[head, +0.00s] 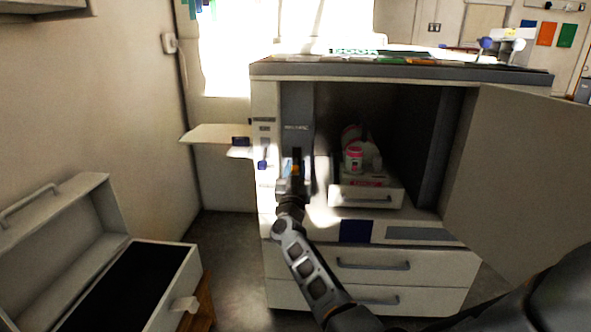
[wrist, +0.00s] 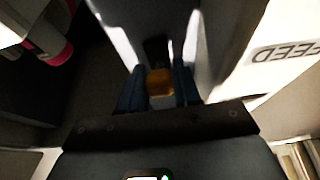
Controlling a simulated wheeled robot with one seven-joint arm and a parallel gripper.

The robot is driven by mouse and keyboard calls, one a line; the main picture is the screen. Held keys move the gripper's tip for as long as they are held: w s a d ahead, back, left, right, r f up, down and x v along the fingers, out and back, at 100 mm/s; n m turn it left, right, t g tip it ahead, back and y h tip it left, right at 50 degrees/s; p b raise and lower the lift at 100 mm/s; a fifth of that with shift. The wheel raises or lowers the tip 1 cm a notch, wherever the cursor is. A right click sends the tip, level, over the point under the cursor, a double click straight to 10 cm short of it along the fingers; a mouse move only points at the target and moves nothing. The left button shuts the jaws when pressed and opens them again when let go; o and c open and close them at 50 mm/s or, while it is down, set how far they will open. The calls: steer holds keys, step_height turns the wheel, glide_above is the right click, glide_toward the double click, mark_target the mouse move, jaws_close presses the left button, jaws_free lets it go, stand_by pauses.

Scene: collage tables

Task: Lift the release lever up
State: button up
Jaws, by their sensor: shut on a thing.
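The release lever shows as a small orange-tipped piece (wrist: 160,82) in the wrist view, between the two dark fingers of my gripper (wrist: 158,90). My gripper is shut on it. In the head view my gripper (head: 294,178) is at the left front of the open machine, in front of a grey vertical panel (head: 298,115). A bit of orange on the lever (head: 296,169) shows there. The rest of the lever is dark or hidden by the fingers, so its tilt cannot be told.
The machine's door (head: 520,165) stands open at the right. Inside is a small drawer (head: 365,194) with pink-and-white bottles (head: 353,158). A side shelf (head: 215,133) juts out left. An open case (head: 170,262) stands at lower left.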

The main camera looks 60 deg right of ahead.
mark_target(296, 158)
steer(key=shift+r+p, duration=0.25)
steer(key=shift+p, duration=0.1)
steer(key=r+y+p, duration=0.1)
steer(key=p, duration=0.4)
steer(key=shift+a+g+p, duration=0.15)
steer(key=shift+g+p, duration=0.15)
steer(key=y+p, duration=0.1)
steer(key=p, duration=0.7)
steer(key=r+g+y+p, duration=0.1)
steer(key=y+p, duration=0.1)
steer(key=p, duration=0.6)
steer(key=shift+r+y, duration=0.2)
steer(key=shift+y, duration=0.1)
steer(key=y+p, duration=0.1)
steer(key=p, duration=0.3)
steer(key=r+g+y+p, duration=0.1)
steer(key=p, duration=0.3)
steer(key=g+y+p, duration=0.1)
steer(key=y+p, duration=0.1)
steer(key=p, duration=0.2)
steer(key=shift+r+p, duration=0.1)
steer(key=shift+p, duration=0.25)
steer(key=shift+w+d+y+p, duration=0.1)
steer(key=shift+d+y+p, duration=0.15)
steer(key=shift+p, duration=0.35)
steer(key=o, duration=1)
steer(key=shift+c, duration=0.2)
steer(key=shift+a, duration=0.1)
